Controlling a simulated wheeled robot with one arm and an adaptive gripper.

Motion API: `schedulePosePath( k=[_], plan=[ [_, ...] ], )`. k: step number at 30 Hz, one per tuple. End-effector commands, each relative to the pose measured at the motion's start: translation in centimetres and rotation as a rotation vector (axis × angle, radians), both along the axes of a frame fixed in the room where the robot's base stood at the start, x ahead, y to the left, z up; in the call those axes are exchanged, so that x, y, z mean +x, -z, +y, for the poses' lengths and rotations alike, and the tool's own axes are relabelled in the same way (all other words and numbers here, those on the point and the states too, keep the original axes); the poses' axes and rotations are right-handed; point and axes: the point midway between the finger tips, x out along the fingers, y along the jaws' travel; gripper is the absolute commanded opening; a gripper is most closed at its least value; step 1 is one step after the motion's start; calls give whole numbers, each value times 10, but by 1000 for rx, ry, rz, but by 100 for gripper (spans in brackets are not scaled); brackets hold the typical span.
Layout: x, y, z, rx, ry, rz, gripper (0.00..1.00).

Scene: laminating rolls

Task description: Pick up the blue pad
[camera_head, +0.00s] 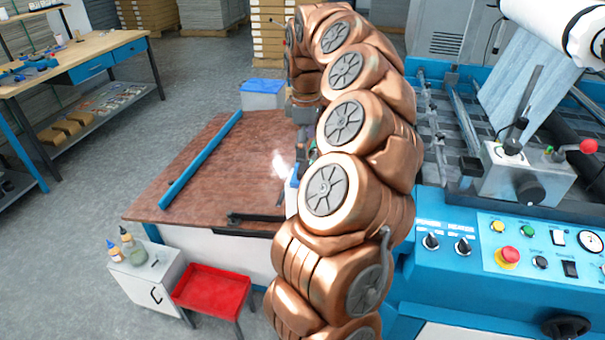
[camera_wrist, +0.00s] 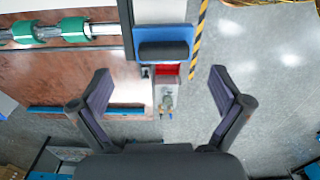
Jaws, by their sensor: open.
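In the wrist view a blue rectangular pad (camera_wrist: 179,33) with a dark rounded bar across it is at the top centre, at the edge of the brown tabletop. My gripper (camera_wrist: 160,72) is open and empty. Its two fingers are wide apart, left and right of the pad's line, and the pad lies beyond the fingertips in the picture. I cannot tell the height gap. In the head view my copper arm hides most of this area. A small blue and white patch (camera_head: 293,181) shows beside the arm, but I cannot tell whether it is the pad.
The brown table (camera_head: 190,190) carries a long blue bar (camera_head: 200,160). A red tray (camera_head: 212,290) and a white cabinet (camera_head: 147,274) with bottles stand before it. The blue machine (camera_head: 470,265) is at right. Green rollers (camera_wrist: 73,29) show at upper left. Floor at left is clear.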

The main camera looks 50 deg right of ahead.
Motion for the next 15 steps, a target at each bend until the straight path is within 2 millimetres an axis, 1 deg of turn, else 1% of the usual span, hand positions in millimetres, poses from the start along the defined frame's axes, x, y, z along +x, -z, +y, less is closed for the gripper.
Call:
schedulePosePath(
  k=[4,11,15],
  plan=[
    [-1,12,2,3,-3,5,100],
    [1,20,2,1,-1,0,100],
    [1,30,5,4,-2,2,100]
  ],
)
